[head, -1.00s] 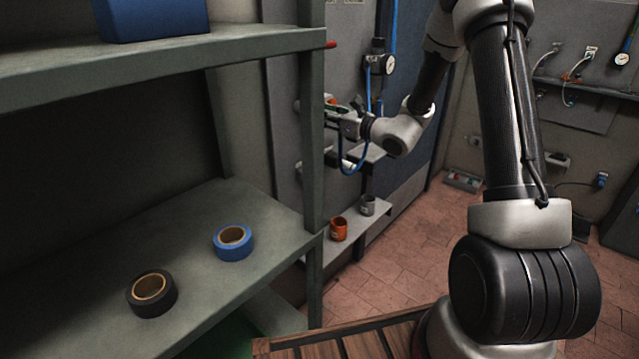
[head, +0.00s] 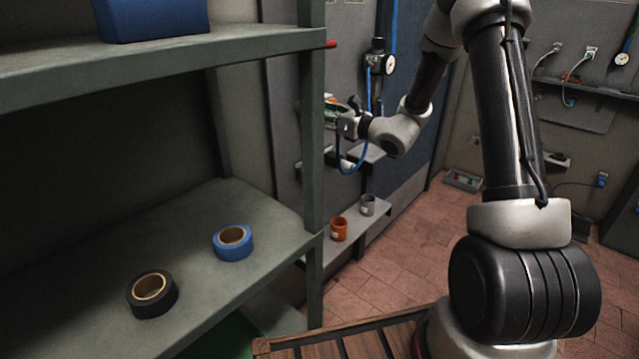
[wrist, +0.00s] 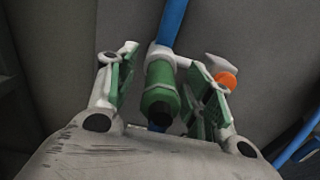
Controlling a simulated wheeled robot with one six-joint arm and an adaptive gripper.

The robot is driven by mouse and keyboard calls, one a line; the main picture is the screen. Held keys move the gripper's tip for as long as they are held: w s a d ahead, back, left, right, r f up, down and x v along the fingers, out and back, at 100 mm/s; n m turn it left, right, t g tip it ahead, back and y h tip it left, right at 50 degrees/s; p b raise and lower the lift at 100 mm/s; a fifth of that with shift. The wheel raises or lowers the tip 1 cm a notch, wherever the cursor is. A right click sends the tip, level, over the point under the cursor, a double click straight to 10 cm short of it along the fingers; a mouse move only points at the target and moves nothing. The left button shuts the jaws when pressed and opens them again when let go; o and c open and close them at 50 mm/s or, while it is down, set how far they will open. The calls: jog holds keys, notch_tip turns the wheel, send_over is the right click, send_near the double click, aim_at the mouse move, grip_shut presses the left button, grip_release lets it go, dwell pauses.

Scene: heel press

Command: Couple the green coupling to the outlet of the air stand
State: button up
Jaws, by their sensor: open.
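My gripper (wrist: 165,92) is open in the wrist view, with one green-padded finger on each side of the green coupling (wrist: 160,92). The coupling stands between the fingers, nearer the right one; whether it touches that finger cannot be told. It has a dark lower end and a pale collar at the top, where a blue hose joins it. In the head view my gripper (head: 338,112) is partly hidden behind the shelf post.
An orange part (wrist: 227,80) shows beside the right finger. An orange cup (head: 338,229) and a grey cup (head: 367,205) stand on a low ledge. The shelf post (head: 312,130) stands close to my gripper. Blue tape (head: 232,250) and black tape (head: 140,305) lie on the shelf.

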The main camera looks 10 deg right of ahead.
jog(key=v, duration=1.1)
jog(key=s+a+f+n+g, duration=0.1)
jog(key=s+f+n+g, duration=0.2)
jog(key=s+n+g, duration=0.65)
jog(key=s+a+f+n+g, duration=0.1)
jog(key=s+f+n+g, duration=0.3)
jog(key=s, duration=1)
jog(key=s+d+r+n+g+h, duration=0.1)
jog(key=s+d+r+n+h, duration=0.5)
jog(key=s+d+n+h, duration=0.35)
notch_tip(320, 180, up, 9)
jog(key=s+d+n+t+h, duration=0.1)
jog(key=s+n+t, duration=0.1)
jog(key=n+t, duration=0.2)
jog(key=shift+n, duration=0.9)
